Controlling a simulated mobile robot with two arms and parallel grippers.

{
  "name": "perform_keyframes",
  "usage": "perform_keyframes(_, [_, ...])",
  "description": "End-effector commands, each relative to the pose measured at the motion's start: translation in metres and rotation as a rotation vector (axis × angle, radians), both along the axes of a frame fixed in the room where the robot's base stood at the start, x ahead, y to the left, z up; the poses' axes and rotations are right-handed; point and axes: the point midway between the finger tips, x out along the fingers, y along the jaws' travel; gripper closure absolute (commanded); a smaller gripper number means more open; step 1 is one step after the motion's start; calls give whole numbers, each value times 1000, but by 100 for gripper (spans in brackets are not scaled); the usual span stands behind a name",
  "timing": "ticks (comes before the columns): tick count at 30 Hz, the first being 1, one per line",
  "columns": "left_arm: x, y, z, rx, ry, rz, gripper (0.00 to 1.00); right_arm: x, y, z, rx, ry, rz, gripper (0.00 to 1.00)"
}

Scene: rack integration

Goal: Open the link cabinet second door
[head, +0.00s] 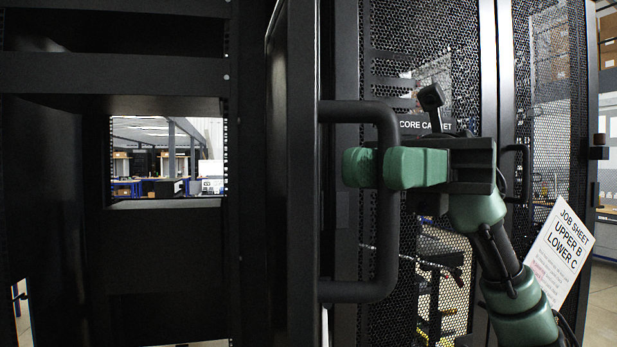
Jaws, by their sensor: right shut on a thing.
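My right gripper (384,168) comes in from the right. Its green fingers are shut on the vertical bar of a large black door handle (386,265), near the upper end of the bar. The handle sticks out to the right from a black door panel (299,150), which I see nearly edge-on. To the left of the panel is an open black rack frame (110,75) with an empty bay. Whether this is the link cabinet's second door cannot be read; no label shows on it. My left gripper is not in view.
Behind my right gripper stands a mesh-door cabinet with a partly covered label, "CORE CA…ET" (412,125). Another mesh door (545,70) is further right. A white job sheet (558,255) reads "UPPER B, LOWER C". Bare floor (603,305) shows at lower right.

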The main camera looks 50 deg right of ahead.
Motion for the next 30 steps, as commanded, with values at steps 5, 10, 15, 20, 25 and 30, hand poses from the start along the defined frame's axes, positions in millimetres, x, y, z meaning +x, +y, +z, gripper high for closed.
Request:
perform_keyframes(5, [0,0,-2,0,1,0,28,-18,-24,3,11,-1,79,100])
perform_keyframes(10, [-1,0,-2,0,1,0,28,-32,-41,3,10,-3,140,100])
perform_keyframes(15, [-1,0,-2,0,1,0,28,-40,-54,4,12,0,184,100])
perform_keyframes(20, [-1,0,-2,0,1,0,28,-44,-61,4,13,0,207,100])
perform_keyframes(25, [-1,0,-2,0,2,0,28,-46,-65,4,13,2,219,100])
perform_keyframes(30, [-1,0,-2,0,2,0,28,-47,-65,4,13,3,221,100])
